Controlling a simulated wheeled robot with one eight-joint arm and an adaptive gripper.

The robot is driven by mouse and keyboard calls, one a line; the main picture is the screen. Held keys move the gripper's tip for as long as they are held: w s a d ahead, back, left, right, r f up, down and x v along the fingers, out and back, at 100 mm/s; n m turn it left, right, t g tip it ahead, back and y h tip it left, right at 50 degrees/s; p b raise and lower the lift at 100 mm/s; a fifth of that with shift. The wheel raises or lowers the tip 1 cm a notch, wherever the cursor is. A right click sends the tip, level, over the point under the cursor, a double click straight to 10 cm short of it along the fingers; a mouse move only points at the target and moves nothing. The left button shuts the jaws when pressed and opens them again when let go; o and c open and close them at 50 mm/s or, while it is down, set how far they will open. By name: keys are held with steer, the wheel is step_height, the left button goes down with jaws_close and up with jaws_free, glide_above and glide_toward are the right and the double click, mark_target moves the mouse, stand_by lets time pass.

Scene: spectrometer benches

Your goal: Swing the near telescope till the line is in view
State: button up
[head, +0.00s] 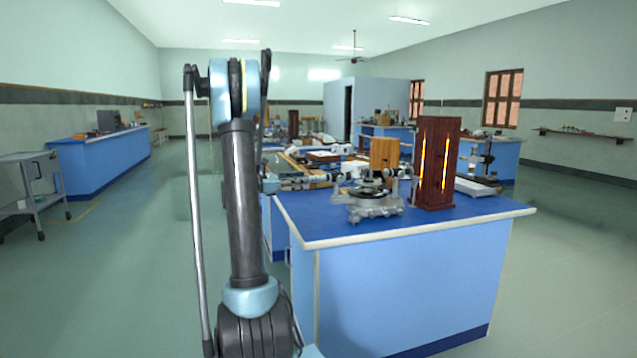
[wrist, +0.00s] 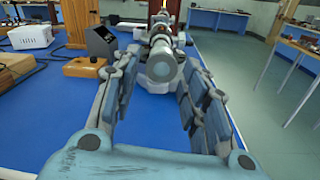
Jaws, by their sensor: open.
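The spectrometer (head: 374,206) stands on the near blue-topped bench (head: 420,225), with a grey cast base. Its near telescope (head: 308,183) points left toward my arm in the head view. In the wrist view the telescope (wrist: 163,64) is seen end-on, its round eyepiece facing me. My gripper (wrist: 160,72) is open, with one finger on each side of the telescope's end. I cannot tell whether either finger touches it. My arm hides most of the gripper in the head view. No spectral line can be made out.
A dark wooden lamp housing (head: 437,165) with glowing slits stands right of the spectrometer. A lighter wooden box (head: 384,155) is behind it. A stand instrument (head: 480,175) is at the bench's right. In the wrist view, a small dark display unit (wrist: 100,42) stands left of the telescope.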

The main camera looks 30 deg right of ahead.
mark_target(320, 179)
steer(key=d, duration=0.3)
steer(key=s+d, duration=0.1)
steer(key=d, duration=0.4)
steer(key=shift+s+d, duration=0.3)
steer(key=shift+d, duration=0.05)
jaws_close()
steer(key=shift+a, duration=0.1)
